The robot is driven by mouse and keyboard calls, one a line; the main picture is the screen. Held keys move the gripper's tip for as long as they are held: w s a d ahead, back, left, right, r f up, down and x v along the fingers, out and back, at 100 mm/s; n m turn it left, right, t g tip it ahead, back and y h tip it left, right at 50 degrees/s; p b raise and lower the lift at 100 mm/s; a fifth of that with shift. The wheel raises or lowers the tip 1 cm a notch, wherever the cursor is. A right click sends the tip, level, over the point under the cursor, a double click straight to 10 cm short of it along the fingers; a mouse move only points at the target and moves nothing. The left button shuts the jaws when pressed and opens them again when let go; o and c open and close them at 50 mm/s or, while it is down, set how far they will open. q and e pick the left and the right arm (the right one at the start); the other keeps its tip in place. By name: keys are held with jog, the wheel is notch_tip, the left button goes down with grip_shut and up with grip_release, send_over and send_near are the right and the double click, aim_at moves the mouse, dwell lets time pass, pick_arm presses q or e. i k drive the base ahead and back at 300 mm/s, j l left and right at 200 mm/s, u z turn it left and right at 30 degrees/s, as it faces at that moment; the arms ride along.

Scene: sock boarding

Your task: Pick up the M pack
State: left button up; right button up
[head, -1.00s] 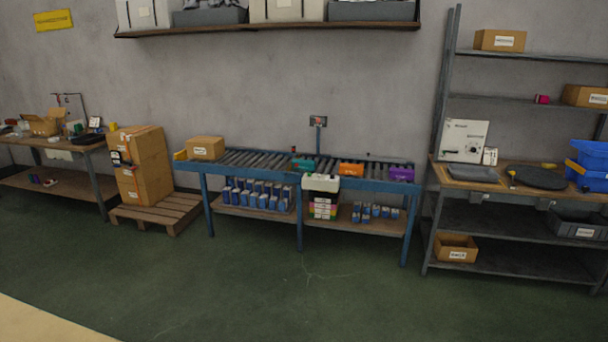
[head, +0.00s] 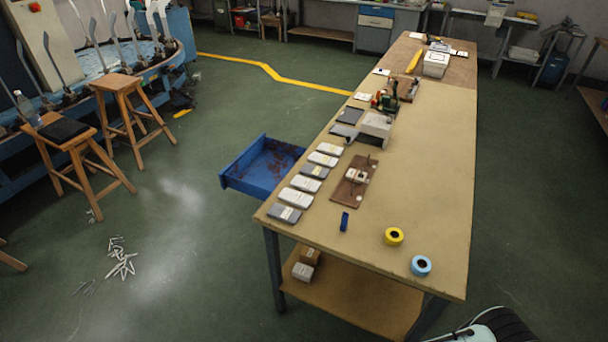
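Several flat packs, some white and some grey, lie in a row along the left edge of the long table (head: 425,190) in the head view. The nearest is a grey pack (head: 285,214), with a white pack (head: 296,197) just behind it. Another grey pack (head: 314,172) lies further back, between white ones. Their labels are too small to read, so I cannot tell which is the M pack. Neither of my grippers is in view.
An open blue drawer (head: 263,168) juts out from the table's left side. A brown board (head: 352,186), a blue item (head: 344,221), a yellow roll (head: 393,236) and a light blue roll (head: 421,266) lie nearby. Wooden stools (head: 118,82) stand left; scraps (head: 122,264) litter the floor.

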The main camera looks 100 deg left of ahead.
aim_at(352, 175)
jog(key=u, duration=1.8)
